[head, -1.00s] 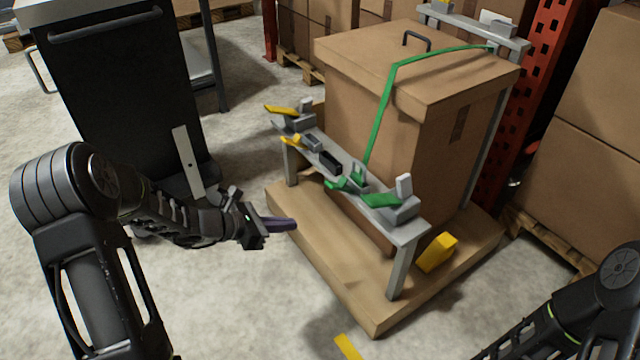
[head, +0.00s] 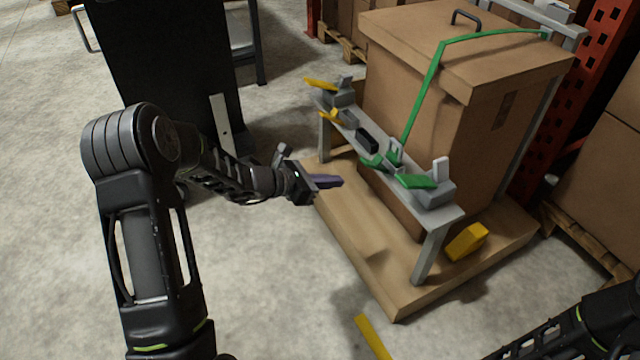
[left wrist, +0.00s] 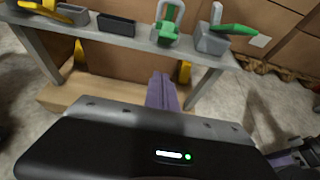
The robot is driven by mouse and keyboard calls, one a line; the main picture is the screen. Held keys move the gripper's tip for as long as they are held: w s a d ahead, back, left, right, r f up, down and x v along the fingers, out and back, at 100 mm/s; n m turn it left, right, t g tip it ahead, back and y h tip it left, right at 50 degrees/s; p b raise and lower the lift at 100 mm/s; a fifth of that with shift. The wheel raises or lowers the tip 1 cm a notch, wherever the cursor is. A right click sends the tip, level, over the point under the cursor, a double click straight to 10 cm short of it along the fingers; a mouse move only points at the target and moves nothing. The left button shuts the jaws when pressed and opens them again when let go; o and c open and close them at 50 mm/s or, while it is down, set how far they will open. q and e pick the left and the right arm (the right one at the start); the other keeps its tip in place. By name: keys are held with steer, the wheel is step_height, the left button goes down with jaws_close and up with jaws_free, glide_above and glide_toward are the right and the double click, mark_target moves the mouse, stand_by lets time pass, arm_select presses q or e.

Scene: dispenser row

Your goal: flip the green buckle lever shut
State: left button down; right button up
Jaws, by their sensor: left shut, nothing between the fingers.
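The green buckle (head: 393,158) sits on the grey rail (head: 437,214) in front of a strapped carton, at the lower end of the green strap (head: 430,90). A green part of it juts toward my side. In the left wrist view the buckle (left wrist: 165,33) has a pale loop standing upright. To its right, a green flap (head: 416,181) sticks out from a grey block, also seen in the left wrist view (left wrist: 236,29). My left gripper (head: 338,181) is shut and empty, its purple fingers short of the rail and apart from the buckle.
A black block (head: 367,141) and yellow levers (head: 322,84) share the rail. The carton (head: 450,120) stands behind it on a wooden base (head: 385,285). A black cabinet (head: 165,70) is at the left.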

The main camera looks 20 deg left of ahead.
mark_target(378, 162)
arm_select(q)
steer(key=w+d+r+b, duration=0.1)
steer(key=w+d, duration=0.3)
steer(key=shift+w+r, duration=0.3)
steer(key=shift+w, duration=0.05)
